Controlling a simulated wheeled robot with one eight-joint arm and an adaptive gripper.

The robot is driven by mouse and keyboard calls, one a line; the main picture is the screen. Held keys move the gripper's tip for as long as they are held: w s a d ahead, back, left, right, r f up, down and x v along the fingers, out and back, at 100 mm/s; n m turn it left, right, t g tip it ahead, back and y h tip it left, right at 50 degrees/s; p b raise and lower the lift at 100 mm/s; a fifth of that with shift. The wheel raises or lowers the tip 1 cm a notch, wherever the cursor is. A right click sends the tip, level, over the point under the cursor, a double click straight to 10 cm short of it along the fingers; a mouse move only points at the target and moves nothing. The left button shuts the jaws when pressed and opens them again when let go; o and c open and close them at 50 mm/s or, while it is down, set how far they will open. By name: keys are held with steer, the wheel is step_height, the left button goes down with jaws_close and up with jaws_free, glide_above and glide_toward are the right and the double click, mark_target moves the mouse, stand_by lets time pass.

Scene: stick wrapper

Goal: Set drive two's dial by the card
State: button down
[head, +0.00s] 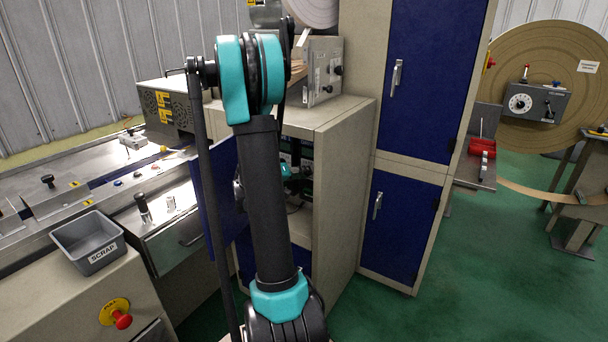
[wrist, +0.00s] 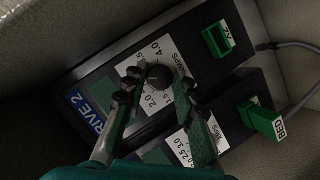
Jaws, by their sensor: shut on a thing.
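Drive two (wrist: 88,112), a dark module with a blue "DRIVE 2" label, lies tilted across the wrist view. Its black round dial (wrist: 157,75) sits on a white scale marked in amps, with 2.0 and 4.0 readable. My gripper (wrist: 156,82) is shut on the dial, one finger on each side. The dial's pointer is too small and dark to read. In the head view my gripper (head: 291,173) is inside the open cabinet (head: 342,170), mostly hidden by my arm. I cannot make out a card in either view.
A second module with its own amps scale (wrist: 182,150) lies beside drive two. The cabinet's blue door (head: 222,190) stands open left of my arm.

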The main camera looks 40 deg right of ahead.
steer(key=n+g+h, duration=0.1)
steer(key=n, duration=0.1)
steer(key=n+h, duration=0.1)
steer(key=n, duration=0.1)
steer(key=shift+w+f+n+g, duration=0.1)
steer(key=shift+w+n+g, duration=0.05)
steer(key=shift+n+g, duration=0.2)
stand_by(0.4)
steer(key=c, duration=1.2)
jaws_free()
steer(key=shift+r, duration=5)
